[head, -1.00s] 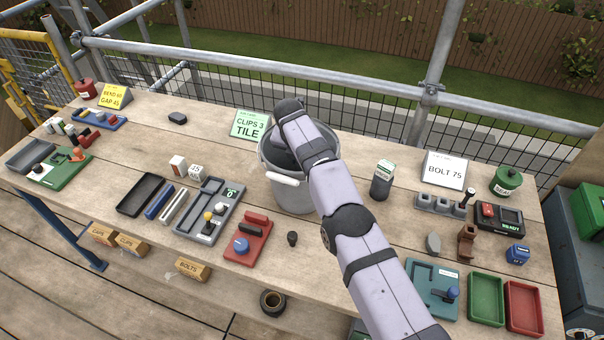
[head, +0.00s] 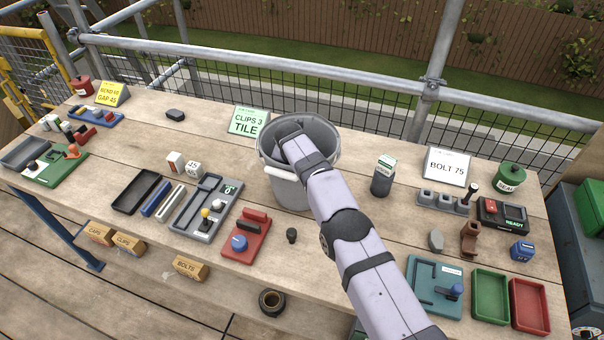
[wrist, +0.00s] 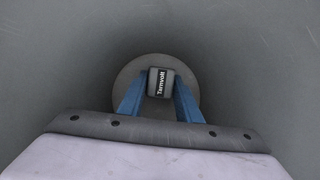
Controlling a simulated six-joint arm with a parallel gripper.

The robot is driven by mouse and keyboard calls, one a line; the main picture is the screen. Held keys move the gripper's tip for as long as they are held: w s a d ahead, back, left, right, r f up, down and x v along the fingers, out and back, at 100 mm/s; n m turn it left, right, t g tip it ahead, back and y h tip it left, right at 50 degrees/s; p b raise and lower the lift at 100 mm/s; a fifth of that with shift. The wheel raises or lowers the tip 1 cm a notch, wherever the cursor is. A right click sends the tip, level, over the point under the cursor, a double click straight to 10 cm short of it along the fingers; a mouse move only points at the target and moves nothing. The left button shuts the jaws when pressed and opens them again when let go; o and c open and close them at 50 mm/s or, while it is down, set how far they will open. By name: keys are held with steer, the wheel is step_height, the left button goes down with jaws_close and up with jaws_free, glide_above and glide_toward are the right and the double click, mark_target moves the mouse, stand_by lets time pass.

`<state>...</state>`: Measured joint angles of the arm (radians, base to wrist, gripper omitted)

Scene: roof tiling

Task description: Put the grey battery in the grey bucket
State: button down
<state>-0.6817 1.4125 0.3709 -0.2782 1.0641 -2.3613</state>
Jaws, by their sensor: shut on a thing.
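The grey bucket (head: 286,190) stands on the wooden bench behind my arm. My arm reaches down into its mouth, so my gripper is hidden in the head view. In the wrist view my gripper (wrist: 159,92) has its two blue fingers on either side of the grey battery (wrist: 152,83), which carries a dark label reading "Tarnvolt". The gripper is shut on the battery inside the bucket. The bucket's round floor (wrist: 126,76) shows beyond the battery. I cannot tell whether the battery touches the floor.
A dark canister (head: 382,178) stands right of the bucket, and a green sign (head: 248,122) stands behind its left side. A red tray with a blue knob (head: 246,236) lies in front on the left. The bucket's walls (wrist: 60,65) surround my gripper closely.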

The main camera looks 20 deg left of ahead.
steer(key=shift+f, duration=0.1)
steer(key=c, duration=1.3)
jaws_free()
steer(key=shift+r, duration=0.25)
steer(key=shift+s+r, duration=0.25)
steer(key=shift+r, duration=0.45)
steer(key=b+v, duration=0.2)
steer(key=v, duration=0.8)
steer(key=shift+s+r, duration=0.1)
steer(key=shift+s, duration=0.1)
steer(key=shift+r, duration=0.1)
